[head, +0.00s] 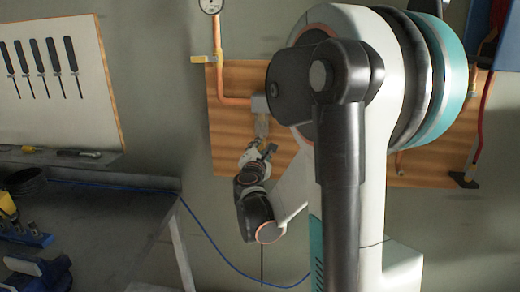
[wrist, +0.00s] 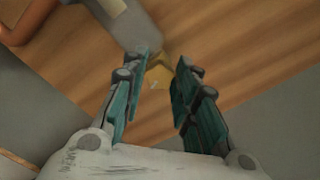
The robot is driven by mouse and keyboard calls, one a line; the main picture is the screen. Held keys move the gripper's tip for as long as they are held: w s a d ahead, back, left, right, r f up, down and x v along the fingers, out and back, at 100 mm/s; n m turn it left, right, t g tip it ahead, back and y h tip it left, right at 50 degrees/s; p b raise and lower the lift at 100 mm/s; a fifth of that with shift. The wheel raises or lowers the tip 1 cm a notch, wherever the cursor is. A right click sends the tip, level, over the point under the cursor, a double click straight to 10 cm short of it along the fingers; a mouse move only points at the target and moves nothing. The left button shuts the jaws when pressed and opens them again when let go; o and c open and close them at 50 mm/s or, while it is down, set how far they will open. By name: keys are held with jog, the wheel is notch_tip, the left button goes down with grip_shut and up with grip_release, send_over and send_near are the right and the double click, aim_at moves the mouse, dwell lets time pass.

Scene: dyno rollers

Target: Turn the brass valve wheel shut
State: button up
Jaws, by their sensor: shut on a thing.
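The brass valve wheel (wrist: 157,76) shows in the wrist view as a small yellow piece between my fingertips, below a grey pipe fitting (wrist: 125,22). My gripper (wrist: 167,68) is shut on it, with one teal finger on each side. In the head view my gripper (head: 266,147) is at the wooden board (head: 235,137), just below the grey fitting (head: 259,103) at the end of the copper pipe. The wheel cannot be made out clearly there, and the fingers and fitting hide part of it.
The copper pipe (head: 218,45) runs down from a round gauge (head: 211,5) to the fitting. A dark workbench (head: 105,225) stands at left below a tool panel (head: 60,72). A blue cable (head: 212,238) hangs by the bench. A red hose (head: 482,118) is at right.

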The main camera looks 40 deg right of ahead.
jog(key=m, duration=0.5)
jog(key=shift+f+m, duration=0.1)
jog(key=shift+m, duration=0.2)
jog(key=m, duration=0.5)
jog(key=shift+f, duration=0.1)
jog(key=m, duration=0.5)
jog(key=shift+f+m, duration=0.1)
jog(key=shift+m, duration=0.3)
jog(key=m, duration=0.4)
jog(key=shift+m, duration=0.4)
jog(key=o, duration=1)
